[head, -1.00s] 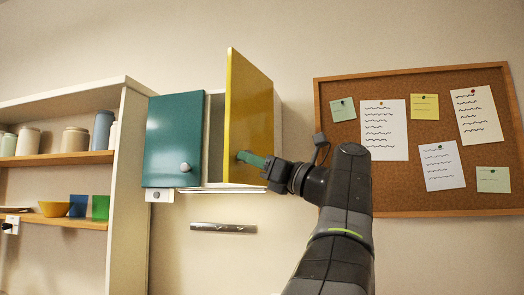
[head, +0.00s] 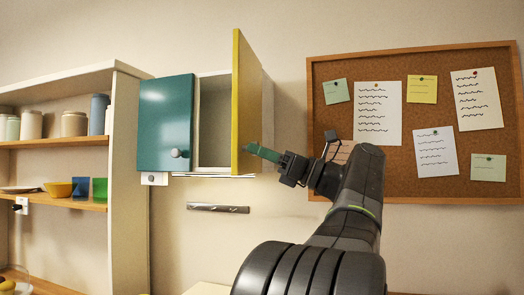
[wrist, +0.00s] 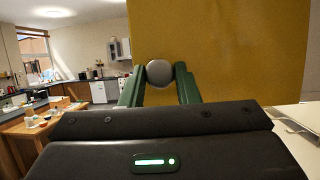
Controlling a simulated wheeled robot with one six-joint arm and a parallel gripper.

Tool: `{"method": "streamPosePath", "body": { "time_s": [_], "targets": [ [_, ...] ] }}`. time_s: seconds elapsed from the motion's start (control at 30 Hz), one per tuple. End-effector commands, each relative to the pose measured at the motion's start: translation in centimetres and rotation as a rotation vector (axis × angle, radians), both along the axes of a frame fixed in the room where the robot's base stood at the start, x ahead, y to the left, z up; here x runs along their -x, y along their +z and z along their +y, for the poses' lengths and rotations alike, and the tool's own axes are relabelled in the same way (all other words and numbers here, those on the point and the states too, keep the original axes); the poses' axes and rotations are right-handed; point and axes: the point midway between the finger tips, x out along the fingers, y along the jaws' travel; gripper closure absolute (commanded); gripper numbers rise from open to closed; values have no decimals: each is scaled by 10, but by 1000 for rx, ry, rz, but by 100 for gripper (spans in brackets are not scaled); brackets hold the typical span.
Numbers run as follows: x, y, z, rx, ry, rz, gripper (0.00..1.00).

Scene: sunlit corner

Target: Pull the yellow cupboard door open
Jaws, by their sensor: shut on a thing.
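The yellow cupboard door (head: 249,110) stands swung well out from the wall cupboard, seen nearly edge-on in the head view. It fills the upper right of the wrist view (wrist: 220,50). My gripper (head: 250,148) is at the door's lower part. In the wrist view its green fingers are shut on the round grey door knob (wrist: 159,72). The teal door (head: 165,122) beside it is closed and has its own round knob (head: 177,153). The pale cupboard interior (head: 214,120) shows between the two doors.
A cork board (head: 440,100) with pinned papers hangs on the wall behind my arm. A metal rail (head: 218,208) is below the cupboard. Open shelves (head: 60,143) with jars and bowls stand at the left.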

Motion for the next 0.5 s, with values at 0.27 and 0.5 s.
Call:
{"method": "streamPosePath", "body": {
  "time_s": [0.27,0.5],
  "targets": [
    [0,-1,0,2,2,2,50],
    [0,-1,0,1,0,1,50]
  ]
}}
